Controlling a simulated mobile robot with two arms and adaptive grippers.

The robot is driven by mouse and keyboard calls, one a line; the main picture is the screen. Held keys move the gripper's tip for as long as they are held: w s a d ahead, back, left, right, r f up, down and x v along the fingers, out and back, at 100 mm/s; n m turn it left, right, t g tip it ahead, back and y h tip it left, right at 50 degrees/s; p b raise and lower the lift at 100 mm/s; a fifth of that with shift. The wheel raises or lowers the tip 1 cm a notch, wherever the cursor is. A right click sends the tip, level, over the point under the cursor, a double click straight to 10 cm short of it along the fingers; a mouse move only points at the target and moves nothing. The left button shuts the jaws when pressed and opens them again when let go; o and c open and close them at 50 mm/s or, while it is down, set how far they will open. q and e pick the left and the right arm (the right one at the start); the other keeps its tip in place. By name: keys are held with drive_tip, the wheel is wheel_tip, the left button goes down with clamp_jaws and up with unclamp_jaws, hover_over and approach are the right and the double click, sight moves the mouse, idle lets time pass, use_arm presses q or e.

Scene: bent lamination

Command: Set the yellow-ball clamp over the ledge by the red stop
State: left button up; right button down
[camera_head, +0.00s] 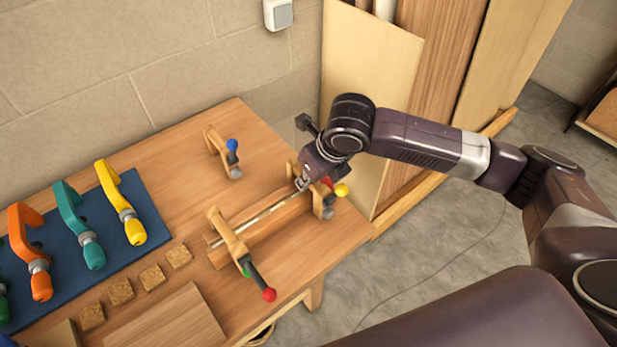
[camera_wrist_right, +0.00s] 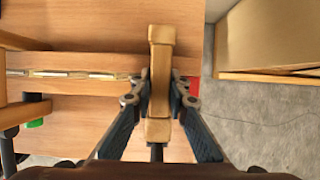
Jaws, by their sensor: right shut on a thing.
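The yellow-ball clamp (camera_head: 321,203) is a wooden clamp with a yellow ball (camera_head: 342,190) at its handle end. It is at the right end of the wooden ledge (camera_head: 272,222), which carries a thin brass strip. My right gripper (camera_head: 303,182) is shut on this clamp, whose wooden body (camera_wrist_right: 160,75) stands between the fingers (camera_wrist_right: 158,103) in the wrist view. The red stop (camera_head: 327,182) is partly hidden beside the clamp; in the wrist view its red patch (camera_wrist_right: 193,88) is just right of the clamp. I cannot tell whether the clamp rests on the ledge. My left gripper is out of view.
A red-ball clamp (camera_head: 229,236) sits across the ledge's left end, near a green piece (camera_head: 245,268). Colored clamps lie on a blue mat (camera_head: 153,203) at left, with several small cork blocks (camera_head: 151,279). Boards (camera_head: 365,70) lean behind the bench.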

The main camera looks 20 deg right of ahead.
drive_tip(key=shift+f, duration=0.15)
idle(0.8)
drive_tip(key=c, duration=1.8)
unclamp_jaws()
drive_tip(key=v, duration=1.2)
drive_tip(key=shift+p+v, duration=3)
drive_tip(key=shift+p, duration=0.85)
